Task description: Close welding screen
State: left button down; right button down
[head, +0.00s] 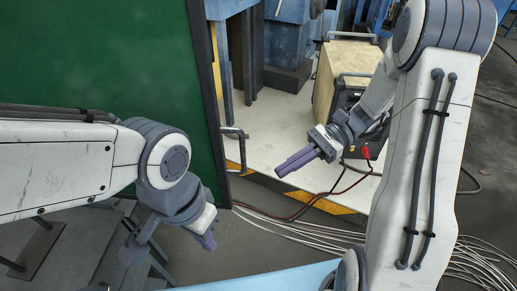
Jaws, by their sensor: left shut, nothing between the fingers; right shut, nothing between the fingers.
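The welding screen (110,55) is a dark green panel with a dark frame, filling the upper left of the head view. Its right edge runs down the picture, with a metal handle (238,148) sticking out to the right of it. My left gripper (207,242) is shut and empty, below the panel's lower right corner. My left arm hides part of the screen's lower area. My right gripper (281,171) is shut and empty, to the right of the handle and apart from it in the picture, its fingers pointing left.
A wooden-sided box (340,65) and a dark machine with a red plug (365,153) stand behind my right gripper. Cables (290,228) lie across the floor. Blue steel structures stand at the back. Dark steps (85,240) are at the lower left. A light floor plate (270,125) is bare in the middle.

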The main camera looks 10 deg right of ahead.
jog(key=w+d+m+t+y, duration=0.4)
jog(key=d+m+t, duration=0.2)
jog(key=d, duration=0.2)
jog(key=w+a+p, duration=0.1)
jog(key=a+p, duration=0.5)
jog(key=a, duration=0.7)
jog(key=shift+a, duration=0.25)
jog(key=shift+w+a+f, duration=0.1)
